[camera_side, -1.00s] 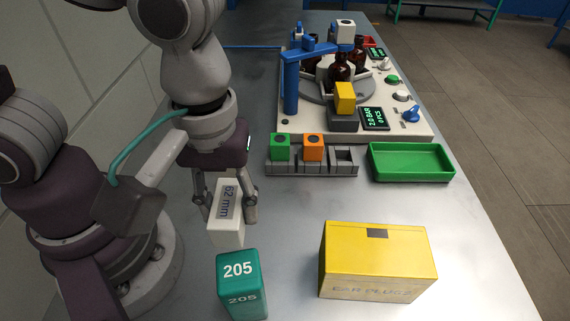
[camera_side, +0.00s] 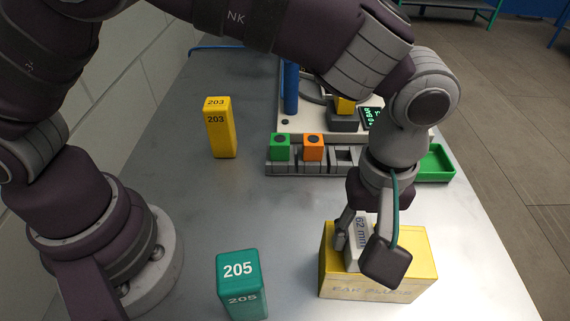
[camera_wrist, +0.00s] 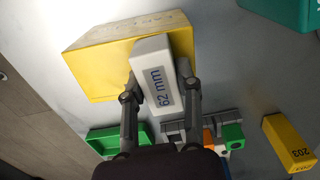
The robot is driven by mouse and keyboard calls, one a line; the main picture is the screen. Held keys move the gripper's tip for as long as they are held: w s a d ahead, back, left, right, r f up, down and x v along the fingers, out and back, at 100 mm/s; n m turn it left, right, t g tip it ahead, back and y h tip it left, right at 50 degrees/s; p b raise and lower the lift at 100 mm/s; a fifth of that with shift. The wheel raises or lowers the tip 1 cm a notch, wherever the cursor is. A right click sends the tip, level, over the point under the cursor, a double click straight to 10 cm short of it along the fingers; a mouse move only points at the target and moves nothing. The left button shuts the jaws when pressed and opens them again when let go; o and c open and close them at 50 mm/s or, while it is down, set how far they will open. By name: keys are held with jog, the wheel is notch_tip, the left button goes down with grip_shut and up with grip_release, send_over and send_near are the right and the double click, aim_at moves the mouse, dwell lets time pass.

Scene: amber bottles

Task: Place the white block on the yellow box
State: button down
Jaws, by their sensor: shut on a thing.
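The white block (camera_side: 353,257), marked "62 mm", is held upright between the fingers of my gripper (camera_side: 363,235). In the wrist view the fingers (camera_wrist: 160,97) close on both sides of the white block (camera_wrist: 154,60). The yellow box (camera_side: 407,243) lies on the table at the front right, with "EAR PLUGS" on its side. The block is over the left part of the box's top in the side view. I cannot tell whether its lower end touches the box. The yellow box (camera_wrist: 98,45) also shows behind the block in the wrist view.
A teal block (camera_side: 239,284) marked 205 stands left of the box. A yellow block (camera_side: 219,130) marked 203 stands farther back. A grey rack (camera_side: 290,169) with green and orange cubes and a green tray (camera_side: 437,163) are behind the box. Bare table lies between the teal and yellow blocks.

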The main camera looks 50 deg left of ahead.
aim_at(362, 231)
jog(key=shift+f, duration=0.1)
jog(key=c, duration=0.8)
grip_release()
notch_tip(362, 231, up, 12)
jog(key=w+a+r+m+t, duration=0.2)
jog(key=a+r+m, duration=0.15)
jog(key=a, duration=0.75)
jog(key=s+a+f+m+t, duration=0.1)
jog(key=s+a, duration=0.1)
jog(key=a, duration=0.2)
jog(key=s+a+f+m+t, duration=0.1)
jog(key=s+a+m, duration=0.1)
jog(key=s+a, duration=0.1)
jog(key=s+a+f+m+t, duration=0.1)
jog(key=s+a+f+m, duration=0.1)
jog(key=a, duration=0.3)
jog(key=shift+s+a+m+t, duration=0.15)
jog(key=shift+s+m+t, duration=0.05)
jog(key=shift+m+t, duration=0.1)
